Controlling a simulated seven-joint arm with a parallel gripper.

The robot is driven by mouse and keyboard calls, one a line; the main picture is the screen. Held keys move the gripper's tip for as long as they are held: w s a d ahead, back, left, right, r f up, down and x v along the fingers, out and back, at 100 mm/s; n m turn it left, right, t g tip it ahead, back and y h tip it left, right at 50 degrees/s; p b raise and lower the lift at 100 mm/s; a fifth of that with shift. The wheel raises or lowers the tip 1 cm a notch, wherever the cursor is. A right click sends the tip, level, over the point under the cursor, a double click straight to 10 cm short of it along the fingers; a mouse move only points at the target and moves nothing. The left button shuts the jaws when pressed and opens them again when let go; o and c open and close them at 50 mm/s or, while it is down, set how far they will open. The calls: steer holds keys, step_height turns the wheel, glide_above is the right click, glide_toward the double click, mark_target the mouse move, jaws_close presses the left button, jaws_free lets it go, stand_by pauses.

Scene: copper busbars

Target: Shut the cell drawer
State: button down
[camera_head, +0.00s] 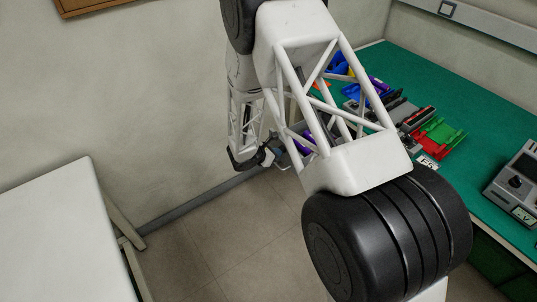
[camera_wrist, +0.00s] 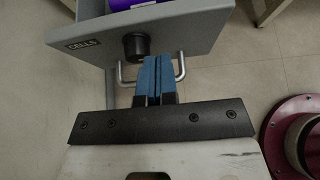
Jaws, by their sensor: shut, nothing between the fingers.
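The cell drawer (camera_wrist: 205,32) shows in the wrist view as a grey front with a "CELLS" label, a round black knob and a silver bar handle (camera_wrist: 181,68). It stands open, with a purple cell (camera_wrist: 125,4) inside. My gripper (camera_wrist: 158,62) has its blue fingers shut and empty, pointing at the drawer front. The fingers cover the middle of the handle; I cannot tell whether they touch it or the front. In the head view my gripper (camera_head: 268,156) is small beside the open drawer, which my own arm partly hides; a purple cell (camera_head: 306,142) shows there.
A green-topped bench (camera_head: 480,135) at the right carries red, green, blue and grey parts and a grey device (camera_head: 519,186). A white table (camera_head: 55,235) stands at the left. The floor between is clear.

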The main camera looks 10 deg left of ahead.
mark_target(284, 149)
steer(key=shift+w+d, duration=1.35)
steer(key=w+d, duration=1.9)
steer(key=shift+w+d, duration=0.25)
steer(key=shift+w+d+r, duration=0.15)
steer(key=shift+w+d, duration=0.3)
steer(key=shift+w+d, duration=0.1)
steer(key=shift+d, duration=0.05)
steer(key=shift+s+a, duration=0.4)
steer(key=shift+a, duration=0.1)
steer(key=s+f+v, duration=0.1)
steer(key=f+v, duration=0.1)
steer(key=v, duration=1.1)
steer(key=shift+a, duration=0.45)
